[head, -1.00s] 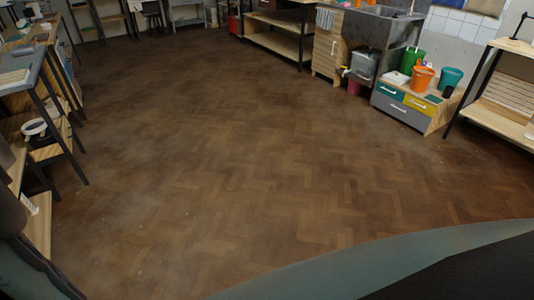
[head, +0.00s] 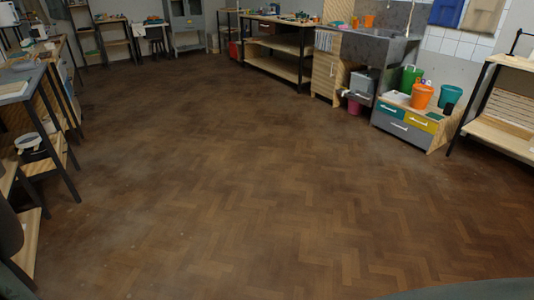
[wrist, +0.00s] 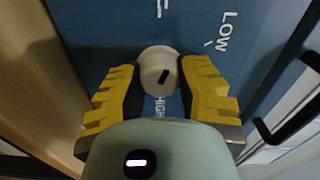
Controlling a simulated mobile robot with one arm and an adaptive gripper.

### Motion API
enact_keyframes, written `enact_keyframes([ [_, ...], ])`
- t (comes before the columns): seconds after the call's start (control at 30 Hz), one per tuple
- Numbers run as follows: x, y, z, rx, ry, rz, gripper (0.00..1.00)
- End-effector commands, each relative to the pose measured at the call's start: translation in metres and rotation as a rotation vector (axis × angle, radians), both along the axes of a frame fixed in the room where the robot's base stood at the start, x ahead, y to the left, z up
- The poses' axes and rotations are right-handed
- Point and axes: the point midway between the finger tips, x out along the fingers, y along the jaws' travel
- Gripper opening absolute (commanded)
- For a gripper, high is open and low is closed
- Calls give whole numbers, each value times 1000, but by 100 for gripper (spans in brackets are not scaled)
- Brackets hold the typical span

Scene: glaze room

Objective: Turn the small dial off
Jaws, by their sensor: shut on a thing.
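The small dial (wrist: 158,64) is a round, pale knob with a short black mark, seen in the wrist view on a dark blue panel (wrist: 110,25). The black mark is slanted and sits on the knob's lower right part. The word HIGH is printed just below the knob, and LOW is at the upper right. White lettering at the top edge is cut off. My gripper (wrist: 161,75) has its yellow, ridged fingers shut on the dial, one on each side. The head view does not show the dial or the gripper.
Beside the panel in the wrist view are a wooden surface (wrist: 35,80) on the left and a black handle (wrist: 285,120) on the right. In the head view the floor (head: 230,170) is open, with a sink (head: 375,45), drawers (head: 405,130) and benches around it.

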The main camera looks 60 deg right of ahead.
Motion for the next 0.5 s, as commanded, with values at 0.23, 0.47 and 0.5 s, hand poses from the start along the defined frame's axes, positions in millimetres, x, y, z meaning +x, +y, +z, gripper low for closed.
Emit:
enact_keyframes([
  [0.23,-1,2,-7,-86,-179,5,0],
  [0.47,-1,2,-6,-132,-287,6,0],
  [0.5,-1,2,-6,-138,-301,7,0],
])
